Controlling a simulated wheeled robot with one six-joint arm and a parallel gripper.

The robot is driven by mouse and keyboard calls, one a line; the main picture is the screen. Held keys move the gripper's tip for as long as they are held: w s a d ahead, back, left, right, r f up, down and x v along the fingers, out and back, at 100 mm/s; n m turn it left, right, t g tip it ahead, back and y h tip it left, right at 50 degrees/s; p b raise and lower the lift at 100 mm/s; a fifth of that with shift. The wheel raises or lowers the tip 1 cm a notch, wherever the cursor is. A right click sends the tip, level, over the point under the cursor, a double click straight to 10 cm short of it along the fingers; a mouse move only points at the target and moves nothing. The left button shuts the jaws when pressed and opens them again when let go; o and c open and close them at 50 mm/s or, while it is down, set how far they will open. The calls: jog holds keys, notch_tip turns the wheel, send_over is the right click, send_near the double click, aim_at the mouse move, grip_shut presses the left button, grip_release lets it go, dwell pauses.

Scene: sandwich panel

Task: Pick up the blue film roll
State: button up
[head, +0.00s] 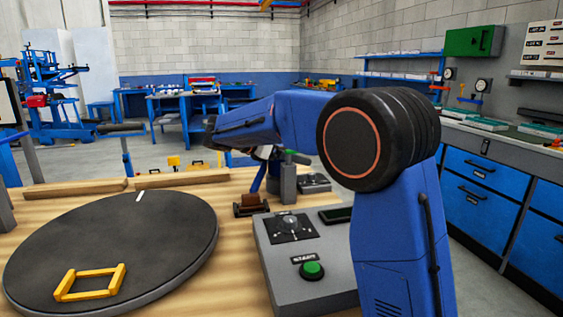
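I cannot make out a blue film roll for certain in the head view. A small slanted blue piece (258,178) shows below my blue forearm, beside a grey post with a green top (289,182). It is too small and too covered to tell what it is. My arm rises at the right, bends at a large black joint and reaches left across the middle. The forearm ends in a dark part at the left. I see no gripper fingers there, and the forearm covers part of the area behind it.
A dark round turntable (130,225) with a yellow bracket (90,282) fills the front left of the wooden table (236,250). A grey control box (288,262) with a green button stands front middle. A brown block in a dark holder (251,204) and wooden bars (195,177) lie behind.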

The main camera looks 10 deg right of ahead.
jog(key=c, duration=1)
jog(key=shift+r, duration=5.85)
